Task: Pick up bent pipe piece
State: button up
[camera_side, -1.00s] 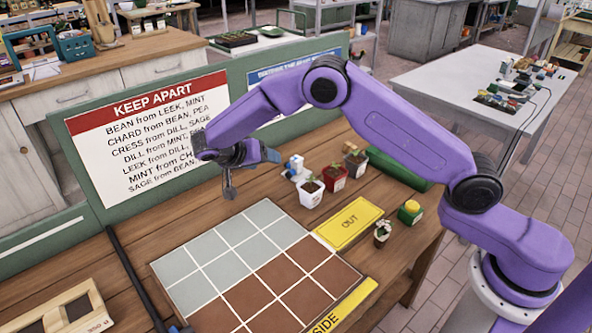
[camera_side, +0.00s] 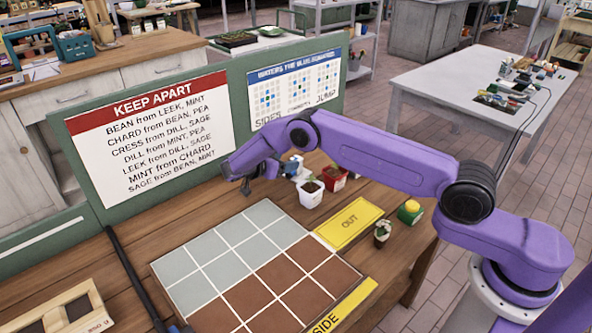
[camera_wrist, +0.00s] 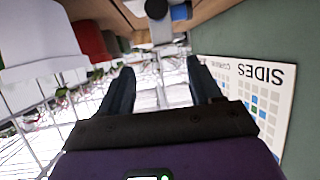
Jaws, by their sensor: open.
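My gripper (camera_side: 246,186) hangs above the wooden bench, left of the small pots and in front of the green board. In the wrist view its two dark fingers (camera_wrist: 158,68) are apart with nothing held between them. A small white-and-blue object (camera_side: 291,167) stands beside the pots, partly hidden by my arm. In the wrist view a pale grey object with a dark round end (camera_wrist: 157,9) lies ahead, beyond the fingertips at the top edge. I cannot tell surely whether either is the bent pipe piece.
A white pot (camera_side: 311,193) and a red pot (camera_side: 333,178) stand under my arm. The tiled grid (camera_side: 232,237) is clear. A yellow OUT plate (camera_side: 350,226), a small plant (camera_side: 382,232) and a yellow-green item (camera_side: 410,211) are to the right. The green board (camera_side: 239,105) rises behind.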

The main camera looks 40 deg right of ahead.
aim_at(300, 158)
jog(key=x, duration=0.4)
jog(key=shift+d+f, duration=0.1)
jog(key=shift+d, duration=0.05)
jog(key=shift+w+f+x, duration=0.1)
jog(key=shift+w+x, duration=0.1)
jog(key=shift+x, duration=1.1)
jog(key=shift+w+f+x, duration=0.15)
jog(key=shift+w+x, duration=0.05)
jog(key=shift+x, duration=1.15)
jog(key=c, duration=1.1)
